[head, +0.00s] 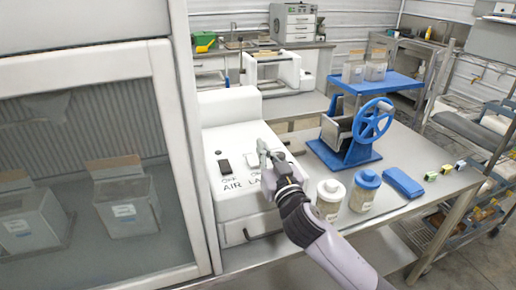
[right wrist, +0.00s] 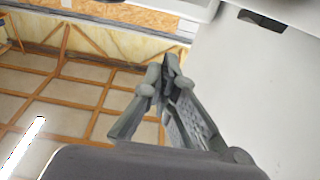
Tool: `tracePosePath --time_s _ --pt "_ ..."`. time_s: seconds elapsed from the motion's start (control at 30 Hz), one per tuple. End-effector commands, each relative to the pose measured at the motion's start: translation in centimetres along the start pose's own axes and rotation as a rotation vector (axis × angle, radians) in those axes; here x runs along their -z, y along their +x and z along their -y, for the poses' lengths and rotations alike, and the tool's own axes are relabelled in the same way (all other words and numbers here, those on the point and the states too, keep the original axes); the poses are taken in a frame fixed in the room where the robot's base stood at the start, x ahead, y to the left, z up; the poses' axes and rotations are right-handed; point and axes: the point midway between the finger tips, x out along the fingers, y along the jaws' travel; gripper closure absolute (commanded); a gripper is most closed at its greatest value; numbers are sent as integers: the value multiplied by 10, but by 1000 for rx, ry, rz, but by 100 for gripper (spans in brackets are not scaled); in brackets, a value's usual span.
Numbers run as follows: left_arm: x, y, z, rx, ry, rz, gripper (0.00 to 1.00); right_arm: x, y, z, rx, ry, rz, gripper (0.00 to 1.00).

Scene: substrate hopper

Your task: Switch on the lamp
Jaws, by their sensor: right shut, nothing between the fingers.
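A white control box (head: 232,190) stands beside the glass-fronted cabinet in the head view. Its sloping top bears a black switch (head: 223,166) above the label "AIR" and a white switch (head: 251,158) to its right. The label below the white switch begins "LA"; my right arm hides the rest. My right gripper (head: 262,147) is shut and empty, just right of the white switch. I cannot tell whether it touches the box. In the right wrist view the closed fingertips (right wrist: 168,65) show beside a white surface with a dark switch-like part (right wrist: 262,20). My left gripper is out of view.
The cabinet (head: 185,150) borders the box on the left. Right of my forearm are two jars (head: 330,198) (head: 364,190), a blue-wheeled device (head: 371,122), a blue flat case (head: 403,182) and small coloured blocks (head: 445,170). Bare metal tabletop (head: 415,150) lies between them.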

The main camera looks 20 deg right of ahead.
Motion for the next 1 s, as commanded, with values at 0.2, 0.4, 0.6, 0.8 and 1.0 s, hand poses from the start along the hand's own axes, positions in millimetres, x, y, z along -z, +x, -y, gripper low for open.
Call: tracePosePath --time_s 0.2,0.4,0.6,0.8,1.0 --pt "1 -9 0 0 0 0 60 -12 32 0 -1 1 6 100" --pt "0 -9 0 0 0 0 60 -34 37 0 0 0 2 100" --pt "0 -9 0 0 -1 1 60 -40 38 0 0 1 1 100" --pt "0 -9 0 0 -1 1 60 -40 38 0 0 1 1 100" --pt "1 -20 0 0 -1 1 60 -37 40 0 -1 1 22 100"
